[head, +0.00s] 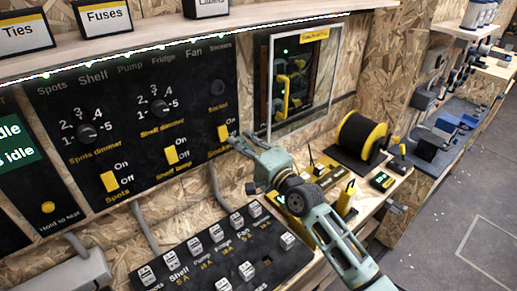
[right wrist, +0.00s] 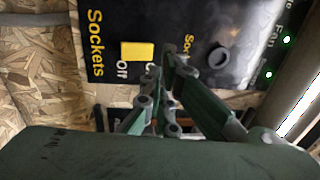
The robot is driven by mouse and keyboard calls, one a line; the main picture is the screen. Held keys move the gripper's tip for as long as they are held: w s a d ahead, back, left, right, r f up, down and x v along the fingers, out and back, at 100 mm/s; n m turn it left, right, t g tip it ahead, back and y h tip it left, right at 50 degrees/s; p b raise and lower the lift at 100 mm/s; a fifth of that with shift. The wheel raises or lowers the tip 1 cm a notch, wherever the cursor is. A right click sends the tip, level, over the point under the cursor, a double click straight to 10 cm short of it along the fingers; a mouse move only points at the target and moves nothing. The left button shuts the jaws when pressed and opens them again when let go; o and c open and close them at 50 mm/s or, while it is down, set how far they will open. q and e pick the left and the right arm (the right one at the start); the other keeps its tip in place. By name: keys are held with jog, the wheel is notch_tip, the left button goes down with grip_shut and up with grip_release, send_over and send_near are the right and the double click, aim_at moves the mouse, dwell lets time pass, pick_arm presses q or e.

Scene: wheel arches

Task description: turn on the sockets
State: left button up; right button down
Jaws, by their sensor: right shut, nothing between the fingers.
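The yellow sockets switch (head: 223,131) is at the right end of the black panel (head: 205,62). In the right wrist view the switch (right wrist: 137,51) sits beside the Sockets label, with Off readable and the On label mostly hidden by a finger. I cannot tell which way it is tipped. My right gripper (head: 236,141) is shut and empty, with its fingertips just right of and slightly below the switch. In the right wrist view the gripper (right wrist: 165,80) points at the panel near the switch; contact cannot be told. My left gripper is not in view.
The shell lamp switch (head: 171,155) and spots switch (head: 110,181) are to the left. A dark round knob (head: 218,88) is above the sockets switch. A framed clear cover (head: 303,80) stands right of the panel. A breaker panel (head: 215,255) and cable reel (head: 361,137) are below and right.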

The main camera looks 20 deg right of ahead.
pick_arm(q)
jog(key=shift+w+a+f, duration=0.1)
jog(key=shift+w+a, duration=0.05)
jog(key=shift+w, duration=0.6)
pick_arm(e)
jog(key=s+d+r, duration=0.1)
jog(key=s+d, duration=0.1)
jog(key=s, duration=0.4)
jog(key=shift+d+r, duration=0.25)
jog(key=shift+d, duration=0.05)
jog(key=shift+s, duration=0.1)
